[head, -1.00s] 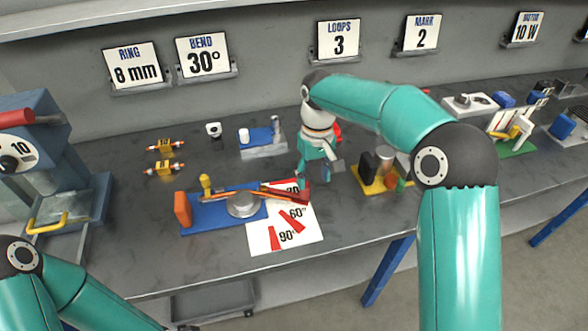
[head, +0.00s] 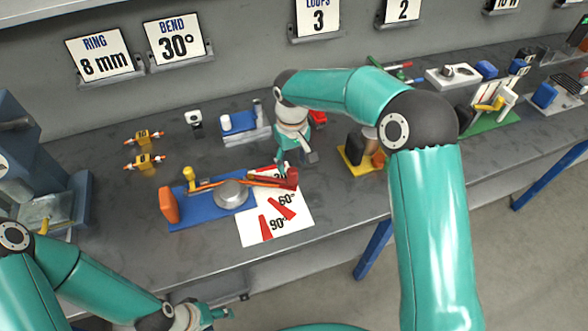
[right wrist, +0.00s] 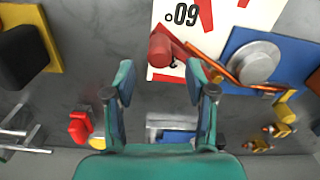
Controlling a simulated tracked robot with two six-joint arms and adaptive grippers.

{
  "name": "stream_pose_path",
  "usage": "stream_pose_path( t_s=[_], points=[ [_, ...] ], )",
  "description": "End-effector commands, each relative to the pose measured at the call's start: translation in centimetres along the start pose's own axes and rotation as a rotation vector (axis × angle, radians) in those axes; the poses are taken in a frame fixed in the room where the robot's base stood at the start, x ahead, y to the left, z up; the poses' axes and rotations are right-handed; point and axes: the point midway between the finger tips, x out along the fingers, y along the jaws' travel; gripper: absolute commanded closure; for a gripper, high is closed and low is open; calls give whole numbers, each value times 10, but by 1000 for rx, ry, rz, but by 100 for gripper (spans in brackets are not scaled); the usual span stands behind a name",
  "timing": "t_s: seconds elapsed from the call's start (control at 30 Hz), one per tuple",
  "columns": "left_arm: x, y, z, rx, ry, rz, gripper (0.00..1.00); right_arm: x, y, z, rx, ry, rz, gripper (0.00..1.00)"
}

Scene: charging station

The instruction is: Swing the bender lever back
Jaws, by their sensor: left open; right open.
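The bender has a blue base (head: 205,211), a grey round die (head: 232,193) and an orange block (head: 168,205). Its long orange-red lever (head: 250,182) points right and covers much of the top mark on the white angle card (head: 252,236); the 60° and 90° marks are clear. The red lever handle (right wrist: 160,50) stands just beyond and between the fingertips of my open right gripper (right wrist: 161,70), not gripped. In the head view this gripper (head: 290,165) is at the handle's far side, partly hidden. My left gripper (head: 215,316) is open, low at the front, away from the bender.
A blue-grey machine (head: 40,170) stands at the far left. The bench front near the card is bare.

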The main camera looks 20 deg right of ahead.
Motion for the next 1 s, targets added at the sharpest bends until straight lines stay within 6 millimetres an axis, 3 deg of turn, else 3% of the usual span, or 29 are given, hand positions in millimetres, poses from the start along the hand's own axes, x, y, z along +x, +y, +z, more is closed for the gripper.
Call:
stream_pose_path(
  t_s=[0.1, 0.3, 0.7, 1.0],
  points=[
    [-4, 2, 0, 0, 0, 0, 43, 22, 0, 1, 0, -4, 0, 45],
    [-7, 3, 0, 0, 0, 0, 43, 44, 0, 0, 0, -2, 0, 45],
    [-7, 3, 0, 0, 0, 0, 43, 49, 0, 0, 0, 0, 0, 46],
    [-7, 3, 0, 0, 0, 0, 43, 49, 0, 0, 0, 0, 0, 96]
  ],
)
